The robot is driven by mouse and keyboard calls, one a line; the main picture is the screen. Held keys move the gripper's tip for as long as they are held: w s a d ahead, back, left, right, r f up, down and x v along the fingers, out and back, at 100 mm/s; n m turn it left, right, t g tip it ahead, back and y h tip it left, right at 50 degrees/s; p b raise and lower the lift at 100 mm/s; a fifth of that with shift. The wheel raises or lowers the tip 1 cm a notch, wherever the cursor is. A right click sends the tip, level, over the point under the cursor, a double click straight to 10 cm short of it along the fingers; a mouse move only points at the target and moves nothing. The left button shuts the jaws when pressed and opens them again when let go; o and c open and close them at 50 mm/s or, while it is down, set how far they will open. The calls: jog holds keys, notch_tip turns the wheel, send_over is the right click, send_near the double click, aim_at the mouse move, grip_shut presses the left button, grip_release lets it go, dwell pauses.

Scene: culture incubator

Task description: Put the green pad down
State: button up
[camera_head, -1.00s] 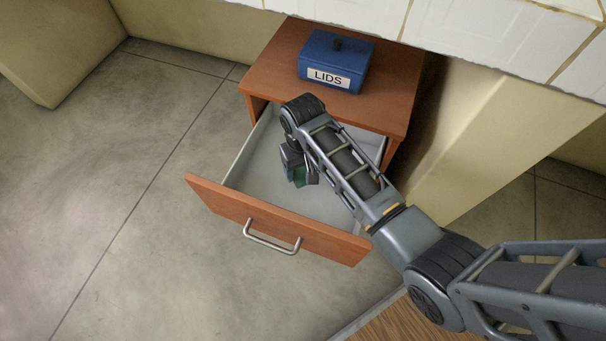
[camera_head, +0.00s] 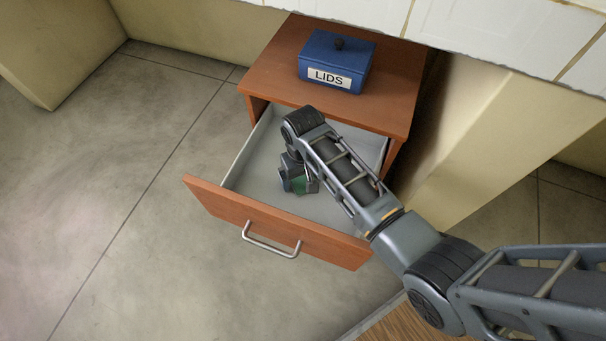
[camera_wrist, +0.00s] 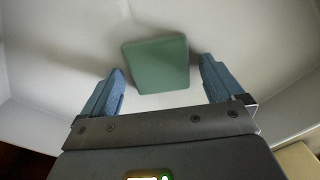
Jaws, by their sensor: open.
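The green pad (camera_wrist: 156,66) shows in the wrist view as a flat, rounded square between the fingertips, with a gap on each side. It appears to lie on the pale drawer floor. My gripper (camera_head: 298,181) is low inside the open drawer (camera_head: 244,213). In the wrist view my gripper (camera_wrist: 163,66) has its blue fingers spread apart, with nothing clamped.
A blue box (camera_head: 336,60) labelled LIDS stands on top of the wooden cabinet (camera_head: 268,74). The drawer's front panel, side walls and the cabinet top edge surround my gripper. The drawer floor around the pad is bare.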

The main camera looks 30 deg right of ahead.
aim_at(304, 179)
jog(key=shift+r, duration=0.1)
notch_tip(304, 179, up, 12)
jog(key=p, duration=0.4)
jog(key=shift+p, duration=0.35)
